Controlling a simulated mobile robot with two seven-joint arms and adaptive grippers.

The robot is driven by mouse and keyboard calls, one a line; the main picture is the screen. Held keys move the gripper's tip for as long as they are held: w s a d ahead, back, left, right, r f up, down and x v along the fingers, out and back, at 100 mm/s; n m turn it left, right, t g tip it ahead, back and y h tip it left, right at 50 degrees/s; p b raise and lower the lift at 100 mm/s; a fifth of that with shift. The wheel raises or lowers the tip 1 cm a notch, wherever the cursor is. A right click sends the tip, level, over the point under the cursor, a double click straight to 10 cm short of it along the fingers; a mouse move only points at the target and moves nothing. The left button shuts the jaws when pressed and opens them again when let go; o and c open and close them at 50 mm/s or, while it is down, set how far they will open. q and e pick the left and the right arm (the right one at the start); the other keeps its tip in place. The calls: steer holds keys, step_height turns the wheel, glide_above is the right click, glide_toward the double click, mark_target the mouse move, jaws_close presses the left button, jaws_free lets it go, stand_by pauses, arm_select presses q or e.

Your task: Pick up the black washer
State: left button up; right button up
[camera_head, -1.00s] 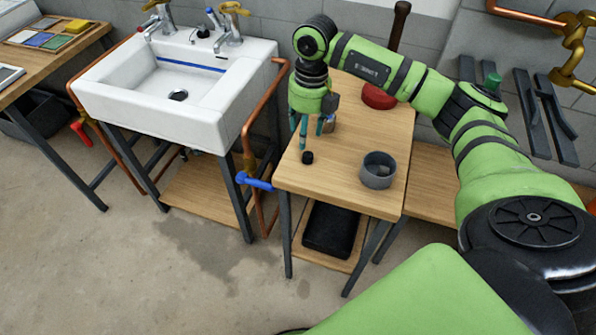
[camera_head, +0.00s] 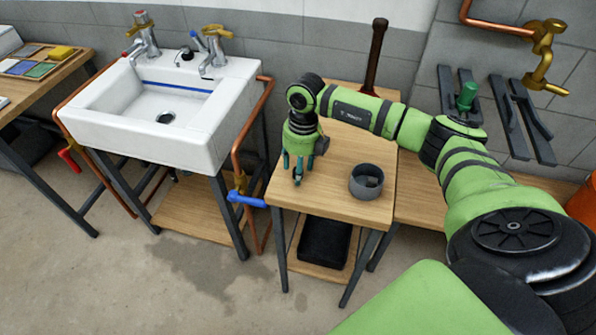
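My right gripper (camera_head: 298,175) points down over the left part of the small wooden table (camera_head: 338,207), with its teal fingertips low at the tabletop. I cannot make out the black washer as a separate thing; the fingers cover the spot where it stood, and whether they are closed on it does not show. My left gripper is not in view.
A grey round cup (camera_head: 367,183) with something inside stands right of the gripper. A white sink (camera_head: 185,125) with a copper pipe and blue-handled valve (camera_head: 246,199) is to the left. A black tray (camera_head: 325,243) lies on the lower shelf. The table's front is clear.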

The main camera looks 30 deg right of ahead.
steer(key=c, duration=0.8)
steer(key=shift+r, duration=0.15)
steer(key=shift+c, duration=0.2)
